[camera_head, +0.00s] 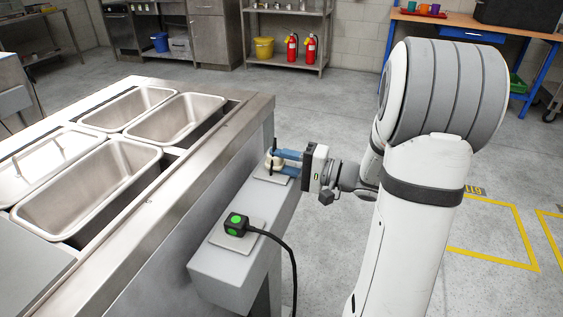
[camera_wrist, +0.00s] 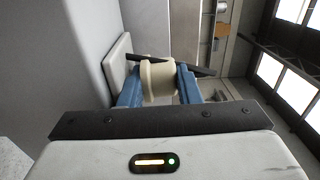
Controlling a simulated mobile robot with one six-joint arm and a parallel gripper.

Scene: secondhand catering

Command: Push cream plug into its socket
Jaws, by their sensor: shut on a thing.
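My gripper (camera_head: 277,157) is shut on the cream plug (camera_wrist: 158,82), with a blue finger on each side of it. The plug (camera_head: 271,163) is mostly covered by the fingers in the head view. It is over a pale square socket plate (camera_head: 272,176) near the far end of a grey ledge. In the wrist view the plate (camera_wrist: 117,66) is just left of the plug, very close to it. Whether they touch, and how deep the plug sits, I cannot tell. The socket's opening is hidden.
The grey ledge (camera_head: 230,262) runs along the steel counter (camera_head: 190,165). A black and green plug (camera_head: 236,223) with a black cable (camera_head: 283,246) sits on a nearer plate. Metal pans (camera_head: 92,184) lie left. Open floor is at right, beyond my arm.

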